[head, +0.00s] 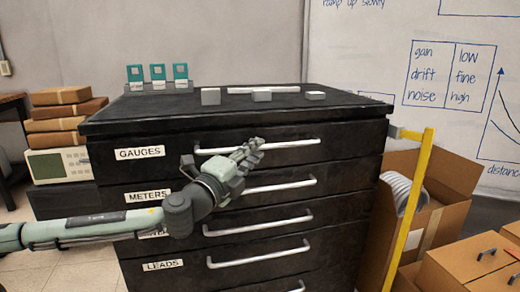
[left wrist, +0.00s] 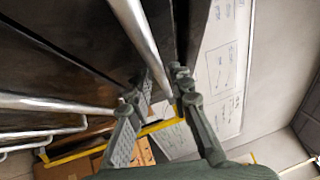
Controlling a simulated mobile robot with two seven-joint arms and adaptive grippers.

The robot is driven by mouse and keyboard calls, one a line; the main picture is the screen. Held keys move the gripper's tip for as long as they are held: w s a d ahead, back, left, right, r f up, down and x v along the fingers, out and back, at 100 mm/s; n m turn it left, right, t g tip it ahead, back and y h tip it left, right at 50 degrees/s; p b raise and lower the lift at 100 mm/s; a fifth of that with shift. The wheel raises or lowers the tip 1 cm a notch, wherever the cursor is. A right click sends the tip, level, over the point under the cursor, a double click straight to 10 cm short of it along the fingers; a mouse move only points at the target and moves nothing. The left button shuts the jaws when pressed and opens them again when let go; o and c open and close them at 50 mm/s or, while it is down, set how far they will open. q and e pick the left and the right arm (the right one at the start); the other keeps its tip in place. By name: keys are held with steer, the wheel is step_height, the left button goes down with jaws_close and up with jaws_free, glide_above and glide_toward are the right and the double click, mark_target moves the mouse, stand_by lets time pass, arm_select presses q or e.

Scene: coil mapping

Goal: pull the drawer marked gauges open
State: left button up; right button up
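The drawer marked gauges (head: 168,167) is the top drawer of a black cabinet, with a white label (head: 139,153) at its left. It looks closed, its front in line with those below. Its pale bar handle (head: 290,144) runs across the front. My left gripper (head: 250,150) is at the middle of this handle and hides part of it. In the left wrist view, the two fingers (left wrist: 166,92) are apart, with the handle bar (left wrist: 139,28) running down toward the gap between their tips. Contact cannot be told. My right gripper is not in view.
Drawers marked meters (head: 147,197) and leads (head: 163,265) lie below, with similar handles. Teal holders (head: 158,74) and grey blocks (head: 262,96) stand on the cabinet top. A yellow post (head: 411,205) and cardboard boxes (head: 455,185) are at the right. Brown boxes (head: 62,112) are stacked at the left.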

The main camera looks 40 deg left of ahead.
arm_select(q)
steer(key=shift+w+a+r, duration=0.1)
steer(key=shift+w+r, duration=0.05)
steer(key=shift+w, duration=1.15)
jaws_close()
